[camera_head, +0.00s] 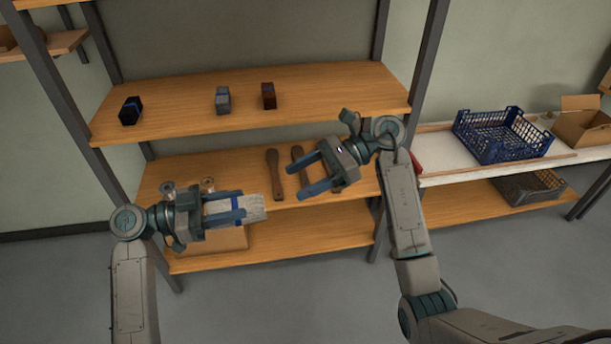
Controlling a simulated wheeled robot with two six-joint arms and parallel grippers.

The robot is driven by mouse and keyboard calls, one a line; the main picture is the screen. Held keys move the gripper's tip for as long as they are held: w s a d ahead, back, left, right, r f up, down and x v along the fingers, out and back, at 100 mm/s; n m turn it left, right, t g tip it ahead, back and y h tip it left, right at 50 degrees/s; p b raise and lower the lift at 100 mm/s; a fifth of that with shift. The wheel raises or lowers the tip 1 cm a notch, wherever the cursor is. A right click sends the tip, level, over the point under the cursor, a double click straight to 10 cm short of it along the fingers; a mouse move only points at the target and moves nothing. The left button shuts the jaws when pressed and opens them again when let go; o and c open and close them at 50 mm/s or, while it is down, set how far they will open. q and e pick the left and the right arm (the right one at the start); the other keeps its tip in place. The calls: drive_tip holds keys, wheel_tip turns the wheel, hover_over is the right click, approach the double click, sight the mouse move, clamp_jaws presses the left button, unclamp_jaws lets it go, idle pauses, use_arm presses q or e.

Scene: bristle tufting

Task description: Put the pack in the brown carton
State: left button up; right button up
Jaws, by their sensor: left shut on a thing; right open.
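My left gripper (238,206) is shut on a grey pack with a blue band (255,206), held in front of the lower shelf. The pack's far end sticks out to the right past the fingertips. My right gripper (291,178) is open and empty, up and right of the pack. A brown carton with raised flaps (584,130) stands on the white bench at the far right, cut by the picture's edge. Its inside is mostly hidden.
The upper shelf (330,92) holds a black block (130,111), a grey block (222,100) and a brown block (268,96). Wooden paddle-shaped pieces (274,172) lie on the lower shelf. A blue crate (503,146) stands left of the carton. A shelf post (428,55) stands between shelf and bench.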

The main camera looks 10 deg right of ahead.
sight(254, 202)
drive_tip(key=x, duration=1.1)
drive_tip(key=shift+s+a+f, duration=0.1)
drive_tip(key=shift+a+f, duration=0.15)
drive_tip(key=shift+a, duration=0.05)
drive_tip(key=shift+c, duration=0.4)
drive_tip(key=c, duration=1)
use_arm(q)
drive_tip(key=o, duration=1.1)
